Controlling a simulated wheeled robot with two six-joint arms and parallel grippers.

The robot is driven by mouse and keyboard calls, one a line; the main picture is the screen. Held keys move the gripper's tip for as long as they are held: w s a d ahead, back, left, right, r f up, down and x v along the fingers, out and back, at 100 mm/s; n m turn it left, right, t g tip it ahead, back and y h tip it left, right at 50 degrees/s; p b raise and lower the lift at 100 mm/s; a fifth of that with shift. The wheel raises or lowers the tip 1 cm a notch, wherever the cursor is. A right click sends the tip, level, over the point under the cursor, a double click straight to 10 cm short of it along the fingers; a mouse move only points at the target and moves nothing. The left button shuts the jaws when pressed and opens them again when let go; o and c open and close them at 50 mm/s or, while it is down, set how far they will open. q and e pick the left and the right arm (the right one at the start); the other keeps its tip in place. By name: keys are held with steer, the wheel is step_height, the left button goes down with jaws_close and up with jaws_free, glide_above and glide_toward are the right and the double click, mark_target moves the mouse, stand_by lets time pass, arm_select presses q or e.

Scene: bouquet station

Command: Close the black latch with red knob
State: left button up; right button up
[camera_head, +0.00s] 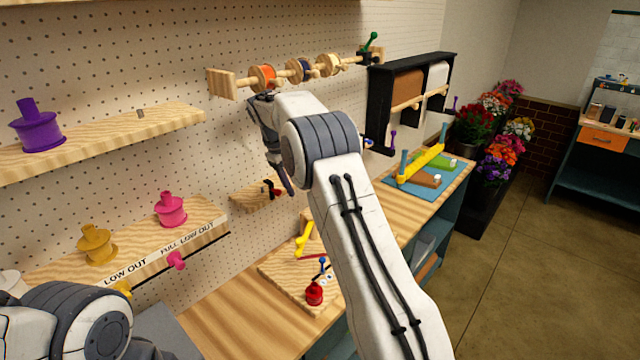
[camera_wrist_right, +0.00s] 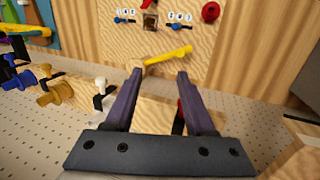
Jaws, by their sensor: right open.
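The black latch with a red knob (camera_head: 271,188) is on a small wooden shelf (camera_head: 252,197) against the pegboard. In the right wrist view its red knob (camera_wrist_right: 180,106) shows just inside one finger, partly hidden by it. My right gripper (camera_wrist_right: 160,78) is open, with nothing clamped between its fingers. In the head view, a dark right finger (camera_head: 284,178) hangs just right of the latch; my right arm hides part of the area. I cannot tell whether it touches the latch. My left gripper is not in view; only my left arm shows at the lower left.
A wooden board (camera_head: 290,275) with a yellow handle (camera_head: 304,238) and a red knob piece (camera_head: 314,294) lies below on the bench. A rod with several spools (camera_head: 300,70) is above. Shelves with spools (camera_head: 171,210) are at left. A black paper rack (camera_head: 410,95) stands at right.

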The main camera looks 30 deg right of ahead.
steer(key=s+d+r+b, duration=0.3)
steer(key=s+d+r, duration=0.1)
steer(key=s, duration=0.1)
steer(key=shift+s+d, duration=0.15)
steer(key=shift+d, duration=0.15)
